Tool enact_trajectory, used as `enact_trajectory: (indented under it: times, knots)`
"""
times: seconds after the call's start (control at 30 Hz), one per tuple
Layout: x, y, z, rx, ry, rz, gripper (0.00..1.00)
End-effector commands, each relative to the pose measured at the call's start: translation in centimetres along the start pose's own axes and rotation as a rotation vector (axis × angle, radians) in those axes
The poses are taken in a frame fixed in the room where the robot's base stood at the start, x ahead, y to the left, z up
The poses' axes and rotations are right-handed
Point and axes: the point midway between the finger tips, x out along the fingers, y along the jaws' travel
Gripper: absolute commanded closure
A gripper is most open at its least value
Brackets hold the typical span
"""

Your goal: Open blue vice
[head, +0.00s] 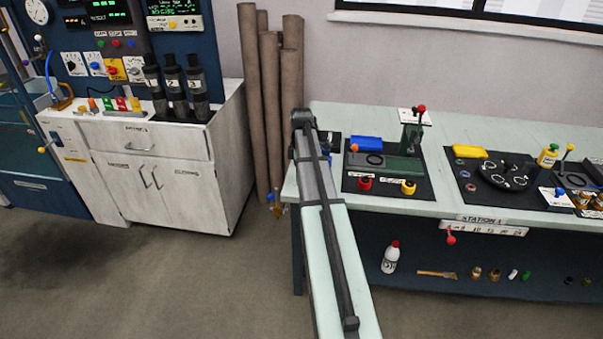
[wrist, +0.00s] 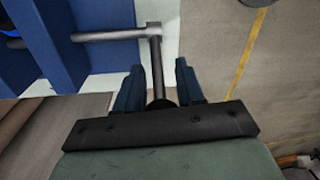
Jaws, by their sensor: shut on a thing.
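In the wrist view, the blue vice's blue body (wrist: 60,45) fills the upper left. A grey metal rod (wrist: 105,35) runs from it to the right and meets a grey handle bar (wrist: 155,60) at a corner joint. My gripper (wrist: 159,68) is shut on this handle bar, with one dark blue finger on each side. The lower end of the bar is hidden at the gripper's dark base. In the head view, my arm covers the left end of the bench, and I cannot make out the vice or the fingers there.
The pale green bench (head: 480,125) carries station mats to the right of my arm. Tall brown pipes (head: 270,100) lean against the wall to the left, beside a white cabinet (head: 185,165). Open floor (wrist: 285,60) with a yellow line shows right of the handle in the wrist view.

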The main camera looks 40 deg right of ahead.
Motion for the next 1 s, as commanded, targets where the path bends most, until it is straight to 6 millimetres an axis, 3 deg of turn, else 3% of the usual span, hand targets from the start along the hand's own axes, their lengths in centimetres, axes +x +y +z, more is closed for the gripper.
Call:
enact_trajectory:
  times: [0.17, 0.47, 1.0]
  knots:
    - [0.0, 0.0, 0.0, 0.0, 0.0, 0.0, 1.0]
    - [0.1, 0.0, -0.1, 0.0, -0.011, -0.003, 1.0]
    - [1.1, 0.2, -0.9, 0.026, -0.252, -0.044, 1.0]
